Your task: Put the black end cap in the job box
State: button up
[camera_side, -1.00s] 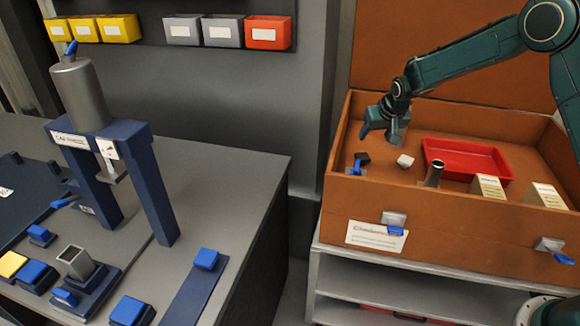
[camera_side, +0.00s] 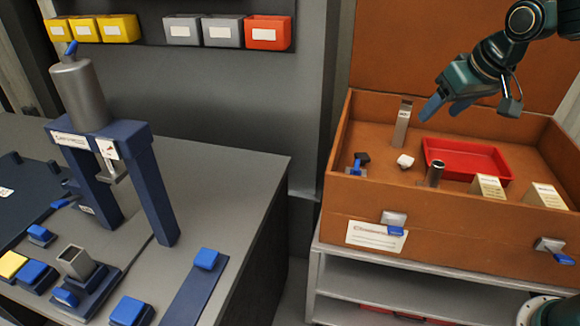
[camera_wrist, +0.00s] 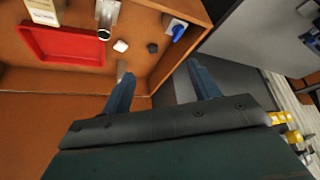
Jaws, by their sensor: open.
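The black end cap (camera_side: 362,157) is a small dark piece on the floor of the job box (camera_side: 362,203), near the left front corner. It also shows in the wrist view (camera_wrist: 153,47), right of a small white piece (camera_wrist: 121,45). The job box is brown with its lid open at the back. My gripper (camera_side: 446,108) is open and empty, above the back part of the box and well apart from the cap. Its two blue fingers also show in the wrist view (camera_wrist: 160,82).
Inside the box are a red tray (camera_side: 430,152), an upright steel piece (camera_side: 403,126) at the back left, a short round tube (camera_side: 434,174) and two cream cartons (camera_side: 487,188). A grey bench (camera_side: 215,165) with a blue press (camera_side: 150,190) stands at left.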

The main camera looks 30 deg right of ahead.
jog(key=s+a+n+y, duration=0.1)
jog(key=s+a+n, duration=0.1)
jog(key=s, duration=1.7)
jog(key=shift+s+a+f, duration=0.2)
jog(key=shift+s+a, duration=0.05)
jog(key=shift+a, duration=0.35)
